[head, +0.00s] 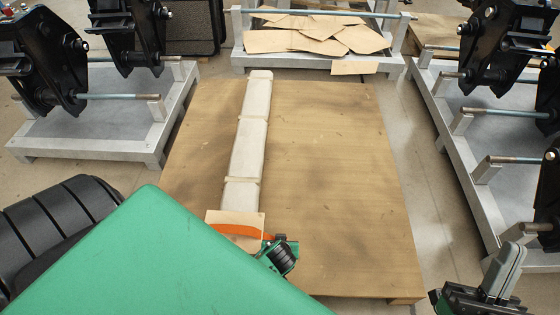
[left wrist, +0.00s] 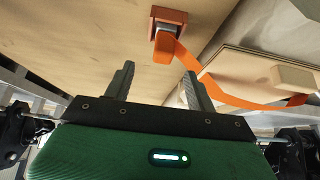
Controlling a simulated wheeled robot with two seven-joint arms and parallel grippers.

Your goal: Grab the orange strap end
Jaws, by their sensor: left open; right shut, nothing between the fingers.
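The orange strap shows in the left wrist view as a band (left wrist: 222,94) running from a small red-brown block at the top to the lower right. A short, wide orange end (left wrist: 163,49) hangs at that block. My left gripper (left wrist: 159,70) is open, its two dark fingers on either side below this end, with nothing between them. Whether they touch the strap, I cannot tell. My right gripper (head: 508,262) is shut and empty at the lower right.
A wooden board (head: 335,170) carries a long pale wrapped bundle (head: 250,145). Metal racks with black couplers stand left (head: 95,130) and right (head: 455,150). Cardboard sheets (head: 320,38) lie behind. The board's right side is clear.

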